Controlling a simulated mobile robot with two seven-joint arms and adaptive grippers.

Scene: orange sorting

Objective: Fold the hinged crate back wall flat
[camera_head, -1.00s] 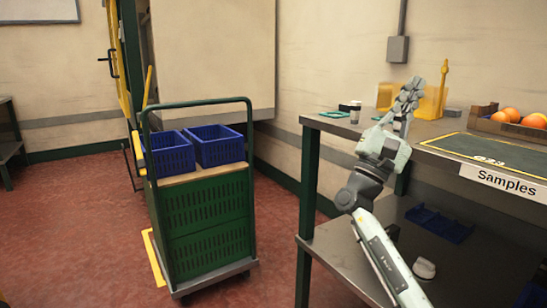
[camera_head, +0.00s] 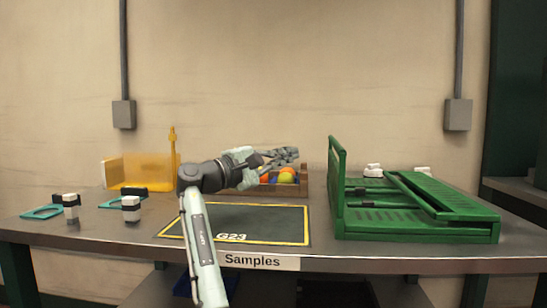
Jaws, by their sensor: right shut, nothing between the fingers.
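The green hinged crate (camera_head: 415,225) lies on the right part of the table. Its left end wall (camera_head: 337,175) stands upright. Other slatted panels lie low over the base, one of them (camera_head: 440,195) slanting across the right side. I cannot tell exactly which panel is the back wall or whether it is fully flat. My right gripper (camera_head: 288,156) is shut and empty, held above the table's middle in front of the fruit box, left of the crate and apart from it. My left gripper is out of view.
A wooden box (camera_head: 303,181) of oranges and other coloured fruit stands behind the gripper. A dark mat (camera_head: 275,222) marked G23 lies bare at the table's middle. A yellow holder (camera_head: 145,172) and small black-and-white items (camera_head: 71,208) are at left. White items (camera_head: 373,170) sit behind the crate.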

